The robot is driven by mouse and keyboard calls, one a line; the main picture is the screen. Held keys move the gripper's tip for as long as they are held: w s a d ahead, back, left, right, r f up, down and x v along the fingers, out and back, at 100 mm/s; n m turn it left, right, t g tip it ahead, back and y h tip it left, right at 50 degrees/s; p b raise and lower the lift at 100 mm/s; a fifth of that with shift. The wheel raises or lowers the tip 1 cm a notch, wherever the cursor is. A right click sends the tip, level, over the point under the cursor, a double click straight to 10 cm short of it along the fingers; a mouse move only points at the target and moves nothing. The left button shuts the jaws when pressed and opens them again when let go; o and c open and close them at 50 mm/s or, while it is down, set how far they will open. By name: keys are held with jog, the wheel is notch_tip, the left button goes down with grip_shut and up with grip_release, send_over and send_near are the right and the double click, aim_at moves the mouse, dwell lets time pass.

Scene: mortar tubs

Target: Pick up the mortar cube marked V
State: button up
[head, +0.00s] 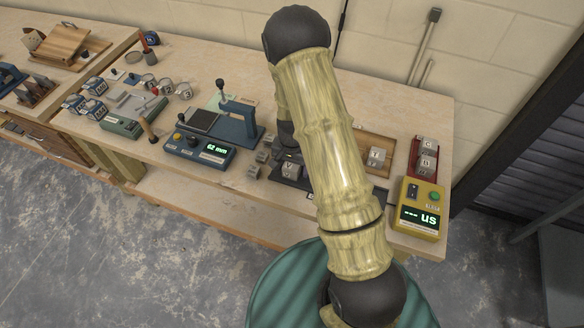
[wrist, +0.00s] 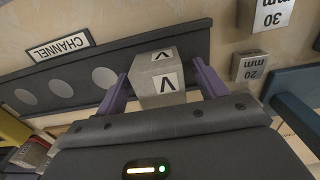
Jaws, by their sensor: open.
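The mortar cube marked V (wrist: 157,80) is a grey cube with a V on white labels on two faces. In the wrist view it sits between the two purple fingers of my gripper (wrist: 160,84), which are open with one finger on each side. Whether the fingers touch it I cannot tell. In the head view the cube (head: 291,170) stands on the dark channel tray (head: 316,185); my arm hides part of the tray. My gripper (head: 290,158) is mostly hidden there, close to the cube.
The tray shows round grey spots (wrist: 104,77) and a CHANNEL label (wrist: 60,46). A blue measuring device (head: 205,148) is left; a yellow tester (head: 418,209) and a cube marked T (head: 377,157) are right.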

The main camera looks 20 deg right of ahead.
jog(key=c, duration=1.2)
jog(key=shift+c, duration=0.2)
jog(key=shift+r, duration=0.15)
notch_tip(320, 180, up, 10)
jog(key=shift+f+b, duration=0.1)
jog(key=shift+b, duration=0.65)
